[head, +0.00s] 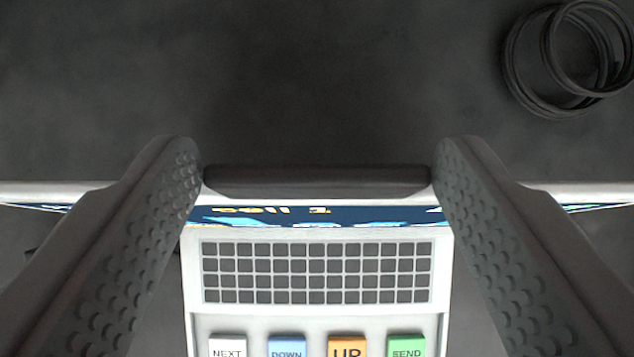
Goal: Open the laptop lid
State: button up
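The laptop lid (560,191) shows as a thin pale edge across the middle of the head view, running behind both fingers. A strip of its lit screen (315,216) shows below that edge at a steep slant, so the lid stands raised off the base. A dark rounded bar (317,181) sits at the lid's edge. My gripper (318,165) has one finger at each end of the bar, with no visible gap, and looks shut on it. The laptop base lies below with a grey key grid (317,272). The fingers hide parts of the lid.
In front of the key grid are a white NEXT button (228,346), a blue DOWN button (287,347), an orange UP button (346,346) and a green SEND button (406,346). A coiled black cable (512,70) lies at the upper right. The dark surface beyond the lid is otherwise clear.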

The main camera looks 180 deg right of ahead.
jog(key=o, duration=0.3)
jog(key=shift+s+r, duration=0.1)
jog(key=shift+r, duration=0.05)
jog(key=v, duration=1.7)
jog(key=shift+s, duration=0.1)
